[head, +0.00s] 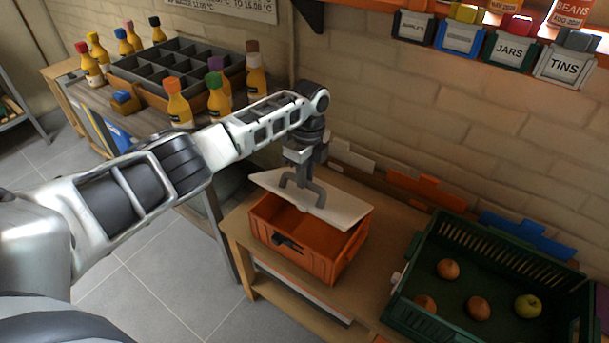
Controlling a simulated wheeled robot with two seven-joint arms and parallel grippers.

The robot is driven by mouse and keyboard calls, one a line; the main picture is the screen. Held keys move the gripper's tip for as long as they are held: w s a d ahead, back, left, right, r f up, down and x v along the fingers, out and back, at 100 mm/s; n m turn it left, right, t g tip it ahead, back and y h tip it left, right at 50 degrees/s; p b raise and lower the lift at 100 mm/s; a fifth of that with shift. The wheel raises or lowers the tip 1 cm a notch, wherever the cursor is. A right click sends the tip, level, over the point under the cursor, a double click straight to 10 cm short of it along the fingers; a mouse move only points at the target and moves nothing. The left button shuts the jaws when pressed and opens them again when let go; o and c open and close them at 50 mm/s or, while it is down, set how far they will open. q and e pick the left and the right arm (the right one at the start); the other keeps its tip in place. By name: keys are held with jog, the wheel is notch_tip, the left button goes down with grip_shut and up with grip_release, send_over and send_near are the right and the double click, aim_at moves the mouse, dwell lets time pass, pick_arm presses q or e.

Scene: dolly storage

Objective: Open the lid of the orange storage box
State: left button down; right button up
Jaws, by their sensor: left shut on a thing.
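The orange storage box (297,248) stands on a wooden table, with a dark latch (289,243) on its front. Its pale lid (346,208) is raised at an angle above the back of the box, and part of the orange inside shows below it. My left gripper (301,197) reaches down over the box and is shut on the lid; its fingers overlap the lid, and the exact contact is hard to see. My right gripper is out of view.
A green crate (405,282) with several round fruits stands on the right of the table. A grey divided tray (172,92) with bottles around it is on a table at the left. Labelled bins (462,37) hang on the brick wall. Orange and blue pieces lie along the wall.

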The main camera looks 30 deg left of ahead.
aim_at(308, 193)
pick_arm(q)
jog(key=c, duration=1.3)
grip_release()
jog(key=shift+c, duration=0.2)
jog(key=shift+r, duration=0.55)
notch_tip(308, 193, up, 15)
jog(key=w, duration=0.1)
jog(key=shift+d, duration=0.15)
jog(key=shift+f, duration=0.1)
